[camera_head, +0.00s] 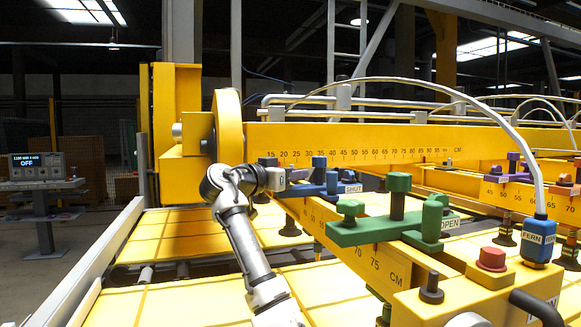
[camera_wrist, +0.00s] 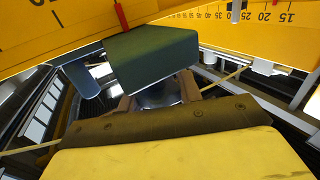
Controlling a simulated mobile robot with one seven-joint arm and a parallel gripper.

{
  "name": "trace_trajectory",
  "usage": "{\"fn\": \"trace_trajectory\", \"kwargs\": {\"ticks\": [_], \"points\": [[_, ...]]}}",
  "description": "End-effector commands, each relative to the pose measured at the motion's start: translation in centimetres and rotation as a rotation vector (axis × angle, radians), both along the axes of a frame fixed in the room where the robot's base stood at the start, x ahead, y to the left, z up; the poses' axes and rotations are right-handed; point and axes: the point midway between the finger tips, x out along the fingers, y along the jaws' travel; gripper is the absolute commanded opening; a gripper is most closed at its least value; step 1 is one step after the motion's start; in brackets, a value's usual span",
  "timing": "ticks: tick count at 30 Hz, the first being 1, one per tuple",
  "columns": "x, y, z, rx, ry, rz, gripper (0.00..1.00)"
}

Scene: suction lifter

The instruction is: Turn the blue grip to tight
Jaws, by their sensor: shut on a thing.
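The blue clamp (camera_head: 332,182) sits on a yellow cross beam in the head view, with a SHUT label (camera_head: 352,188) beside its right end. My gripper (camera_head: 285,179) is at the left end of this clamp, shut on the blue grip; the grip is largely hidden by the jaws. In the wrist view a dark block (camera_wrist: 150,60) stands just beyond my jaws (camera_wrist: 157,96), and a small blue part (camera_wrist: 76,80) shows to its left. I cannot tell how far the grip is turned.
A green clamp (camera_head: 375,228) labelled OPEN stands nearer, to the right of my arm. A blue FERN connector (camera_head: 539,240) and a red button (camera_head: 491,259) are at the right front. A yellow main beam (camera_head: 350,140) with a scale runs behind. Yellow panels (camera_head: 180,235) lie below.

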Motion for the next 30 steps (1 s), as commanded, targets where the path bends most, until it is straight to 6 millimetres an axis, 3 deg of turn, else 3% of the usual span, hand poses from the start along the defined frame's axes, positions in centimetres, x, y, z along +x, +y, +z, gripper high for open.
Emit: {"fn": "trace_trajectory", "kwargs": {"ticks": [12, 30], "points": [[-0.44, -0.28, 0.31, -0.001, 0.004, -0.333, 0.12], [-0.73, -0.44, 0.03, 0.000, 0.000, -0.484, 0.12]]}}
